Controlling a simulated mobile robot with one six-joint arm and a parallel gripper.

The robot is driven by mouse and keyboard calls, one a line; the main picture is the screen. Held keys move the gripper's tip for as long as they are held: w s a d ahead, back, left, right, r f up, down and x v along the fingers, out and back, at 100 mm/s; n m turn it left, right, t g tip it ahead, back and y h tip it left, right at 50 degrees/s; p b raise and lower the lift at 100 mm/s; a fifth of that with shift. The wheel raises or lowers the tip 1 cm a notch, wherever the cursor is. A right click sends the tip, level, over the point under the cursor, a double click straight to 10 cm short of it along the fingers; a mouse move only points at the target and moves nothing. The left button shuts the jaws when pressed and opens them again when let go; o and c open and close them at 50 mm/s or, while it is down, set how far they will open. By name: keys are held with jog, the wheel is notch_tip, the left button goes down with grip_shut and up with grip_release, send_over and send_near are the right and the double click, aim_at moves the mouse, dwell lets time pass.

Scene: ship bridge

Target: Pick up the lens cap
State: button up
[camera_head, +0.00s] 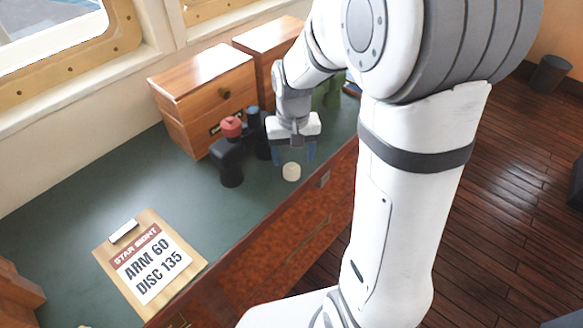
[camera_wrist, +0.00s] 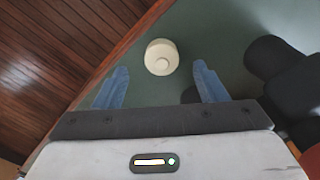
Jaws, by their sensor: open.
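A small round cream-coloured piece, which looks like the lens cap (camera_head: 291,171), lies on the green desktop near its front edge. In the wrist view the lens cap (camera_wrist: 161,57) shows a raised knob or smaller disc at its middle. It lies just beyond the fingertips, roughly between their lines. My gripper (camera_head: 294,154) is above the desk, pointing down, open and empty. Its two blue fingers (camera_wrist: 158,85) are spread apart in the wrist view, and neither touches the cap.
Dark binoculars or a similar instrument with a red top (camera_head: 231,160) stand close to the left of my gripper. Wooden drawer boxes (camera_head: 205,95) stand behind. A clipboard (camera_head: 150,262) reading "ARM 60 DISC 135" lies at front left. The green desktop (camera_head: 150,180) between is clear.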

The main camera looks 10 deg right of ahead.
aim_at(292, 165)
jog(key=f, duration=0.5)
jog(key=shift+w+a, duration=0.1)
jog(key=shift+w, duration=0.1)
jog(key=shift+c, duration=0.4)
jog(key=c, duration=1)
jog(key=shift+o, duration=0.2)
jog(key=shift+r, duration=0.1)
